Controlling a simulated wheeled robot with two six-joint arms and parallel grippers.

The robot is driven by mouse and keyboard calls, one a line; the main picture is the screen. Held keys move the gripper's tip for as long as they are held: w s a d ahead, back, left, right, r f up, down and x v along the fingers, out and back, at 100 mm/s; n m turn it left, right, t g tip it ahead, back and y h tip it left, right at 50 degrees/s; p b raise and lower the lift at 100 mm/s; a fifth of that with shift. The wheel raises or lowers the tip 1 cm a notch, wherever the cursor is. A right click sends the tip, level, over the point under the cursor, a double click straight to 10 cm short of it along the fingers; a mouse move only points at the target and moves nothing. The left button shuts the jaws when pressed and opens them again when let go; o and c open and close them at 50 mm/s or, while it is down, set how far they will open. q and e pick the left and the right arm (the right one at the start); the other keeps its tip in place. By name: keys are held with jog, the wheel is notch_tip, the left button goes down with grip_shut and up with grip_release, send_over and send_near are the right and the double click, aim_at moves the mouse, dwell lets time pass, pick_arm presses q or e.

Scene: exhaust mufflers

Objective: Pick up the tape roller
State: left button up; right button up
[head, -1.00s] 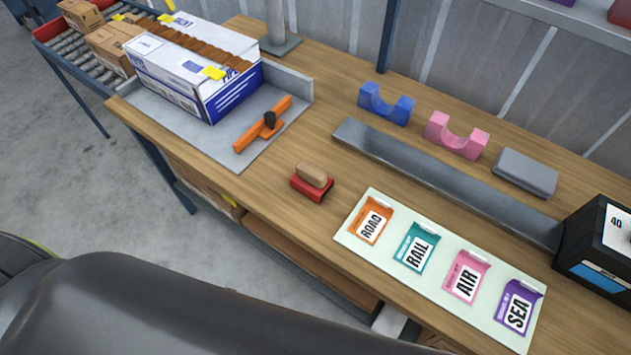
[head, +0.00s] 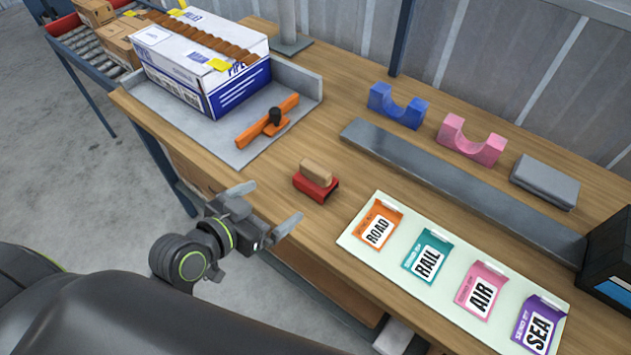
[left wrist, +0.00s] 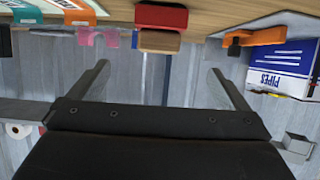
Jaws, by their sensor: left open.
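A small red tool with a tan rounded top (head: 316,182), apparently the tape roller, sits on the wooden workbench (head: 345,155) near its front edge. It also shows at the top middle of the left wrist view (left wrist: 160,18), between the finger directions and beyond them. My left gripper (head: 267,207) is open and empty, off the bench's front edge, to the left of and nearer than the red tool, not touching it. Its two fingers show spread in the left wrist view (left wrist: 159,68). My right gripper is not in view.
An orange bar with a black knob (head: 267,122) lies on a grey tray beside a PIPES box (head: 205,65). A pale mat (head: 395,262) with ROAD, RAIL, AIR and SEA cards lies to the right. Blue and pink cradles (head: 397,106) stand behind a grey strip.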

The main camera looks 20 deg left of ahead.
aim_at(320, 165)
pick_arm(q)
jog(key=shift+t, duration=0.3)
jog(key=x, duration=0.3)
jog(key=r+p+x, duration=0.1)
jog(key=x, duration=0.7)
jog(key=shift+w+d+r, duration=0.15)
jog(key=shift+w+d, duration=0.2)
jog(key=shift+d, duration=0.05)
jog(key=shift+p+x, duration=0.8)
jog(key=shift+x, duration=2.15)
jog(key=shift+a, duration=0.1)
jog(key=c, duration=1.2)
